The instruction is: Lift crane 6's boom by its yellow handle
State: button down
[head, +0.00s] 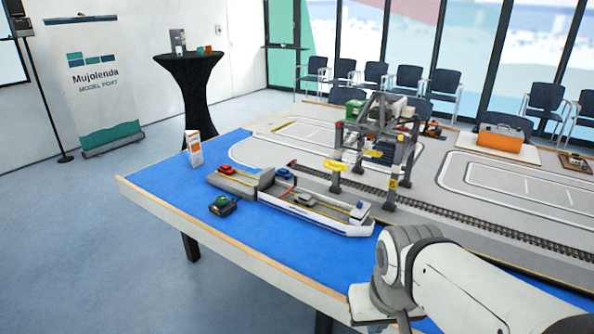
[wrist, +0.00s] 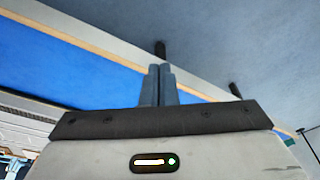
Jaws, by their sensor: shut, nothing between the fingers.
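A grey gantry crane (head: 407,150) stands over the rail track on the model port table. Two yellow pieces, one at the lower left (head: 335,165) and one a little right of it (head: 364,154), stick out on its near side toward the ship.
A white and grey ship (head: 318,213) lies on the blue surface before the crane. An orange box (head: 501,139) stands at the back right. The front blue strip is mostly clear.

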jog(key=w+d+f+n+g+h+b, duration=0.3)
jog(key=w+d+n+h, duration=0.5)
jog(key=w+d+h, duration=0.15)
jog(key=w+d+n+t+h+b, duration=0.1)
jog(key=w+n+t+h+b, duration=0.15)
jog(key=w+n+h, duration=0.65)
jog(key=w+a+f+n+t+y+b, duration=0.1)
jog(key=w+a+f+n+t+y, duration=0.1)
jog(key=w+a+n+t, duration=0.3)
jog(key=w+a+f+n+t+y+b, duration=0.1)
jog(key=w+a+f+n+t, duration=0.3)
jog(key=w+a+t, duration=0.8)
jog(key=w+n, duration=0.2)
jog(key=w, duration=0.3)
jog(key=shift+a+f+n+y, duration=0.3)
jog(key=shift+a+f+y, duration=0.05)
jog(key=shift+f, duration=0.05)
jog(key=shift+t, duration=0.25)
